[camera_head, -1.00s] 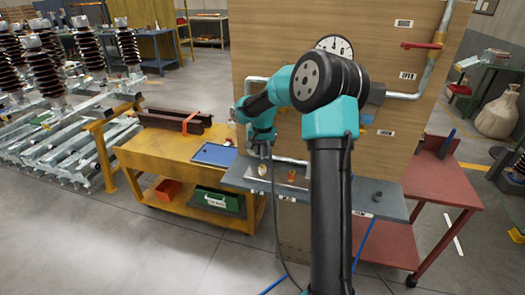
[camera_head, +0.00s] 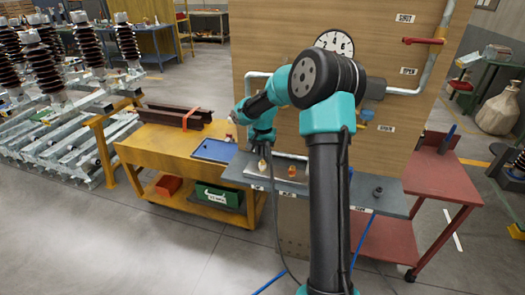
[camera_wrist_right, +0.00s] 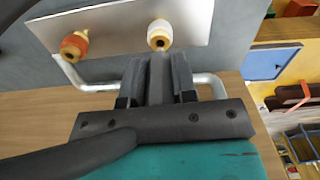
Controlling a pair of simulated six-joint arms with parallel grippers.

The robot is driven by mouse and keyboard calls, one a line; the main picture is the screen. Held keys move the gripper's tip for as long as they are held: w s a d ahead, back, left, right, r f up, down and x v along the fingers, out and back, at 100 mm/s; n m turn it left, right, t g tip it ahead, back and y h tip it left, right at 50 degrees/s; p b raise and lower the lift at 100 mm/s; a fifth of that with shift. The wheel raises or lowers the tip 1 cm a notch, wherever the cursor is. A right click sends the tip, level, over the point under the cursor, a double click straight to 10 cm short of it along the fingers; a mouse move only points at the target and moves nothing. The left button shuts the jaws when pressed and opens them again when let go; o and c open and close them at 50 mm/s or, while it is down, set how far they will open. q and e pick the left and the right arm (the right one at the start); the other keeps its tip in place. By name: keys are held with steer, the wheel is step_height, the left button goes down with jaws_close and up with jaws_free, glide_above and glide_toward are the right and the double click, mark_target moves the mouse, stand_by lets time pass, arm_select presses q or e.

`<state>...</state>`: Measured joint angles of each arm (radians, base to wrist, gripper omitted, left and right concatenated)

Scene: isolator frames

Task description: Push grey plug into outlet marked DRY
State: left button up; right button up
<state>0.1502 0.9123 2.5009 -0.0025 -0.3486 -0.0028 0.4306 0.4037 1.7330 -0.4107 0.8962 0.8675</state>
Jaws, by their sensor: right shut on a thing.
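My right gripper (camera_wrist_right: 157,65) is shut on a narrow grey piece, which I take for the grey plug (camera_wrist_right: 158,78); the fingers hide most of it. Just beyond the fingertips is a cream-ended brass fitting (camera_wrist_right: 159,35), nearly in line with the held piece; I cannot tell if they touch. An orange-ended brass fitting (camera_wrist_right: 75,45) is to its left on the same metal plate. In the head view my right gripper (camera_head: 263,148) is over the cream fitting (camera_head: 262,165), with the orange fitting (camera_head: 292,171) to the right. Shelf-edge labels are too small to read. My left gripper is out of view.
The metal plate (camera_wrist_right: 115,32) lies on a grey shelf (camera_head: 335,192) against a wooden panel (camera_head: 262,50). A dark fitting (camera_head: 378,191) stands at the shelf's right. A yellow cart (camera_head: 165,145) is left, a red cart (camera_head: 440,175) right. Blue hose hangs below.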

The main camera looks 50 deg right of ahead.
steer(key=shift+f, duration=1.45)
stand_by(0.8)
steer(key=o, duration=1)
steer(key=shift+r, duration=0.1)
steer(key=shift+r, duration=1.55)
steer(key=shift+s+a+r, duration=0.15)
steer(key=shift+a+r, duration=0.05)
steer(key=shift+r, duration=0.05)
steer(key=s+a+r, duration=0.1)
steer(key=s+a, duration=0.9)
steer(key=a, duration=0.1)
steer(key=shift+s+a, duration=0.15)
steer(key=shift+a, duration=0.2)
steer(key=shift+r, duration=0.1)
